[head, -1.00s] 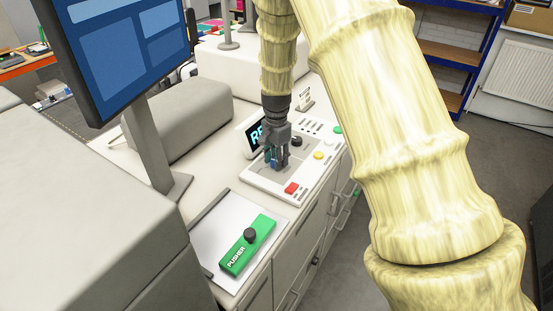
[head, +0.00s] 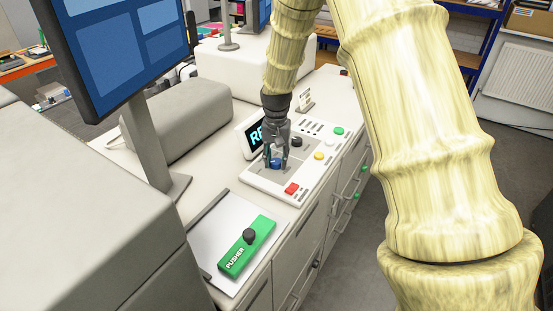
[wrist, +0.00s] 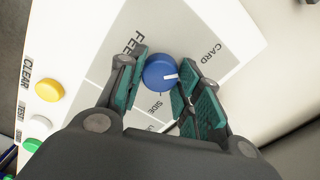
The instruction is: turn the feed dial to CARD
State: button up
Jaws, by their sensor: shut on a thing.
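The feed dial is a round blue knob (wrist: 160,72) with a white pointer line, on the white control panel (head: 262,181). The SIDE label (wrist: 156,106) lies below the knob; another label is partly hidden by the fingers. My gripper (wrist: 163,82) is shut on the knob, with one teal-padded finger on each side. In the head view the knob (head: 276,163) shows between the fingertips of my gripper (head: 277,165).
The panel also carries a red button (head: 292,188), yellow button (head: 319,156), green button (head: 339,131) and black knob (head: 296,142). A small display (head: 254,137) stands behind. A green PUSHER block (head: 247,247) lies in front on a pale sheet. A monitor (head: 120,50) rises at left.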

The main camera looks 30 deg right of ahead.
aim_at(277, 161)
jog(key=shift+s+f, duration=0.15)
jog(key=shift+f, duration=0.1)
jog(key=o, duration=0.8)
jog(key=shift+c, duration=0.2)
jog(key=o, duration=0.3)
jog(key=shift+r, duration=0.1)
jog(key=shift+r, duration=0.15)
notch_tip(277, 161, up, 12)
jog(key=shift+d, duration=0.1)
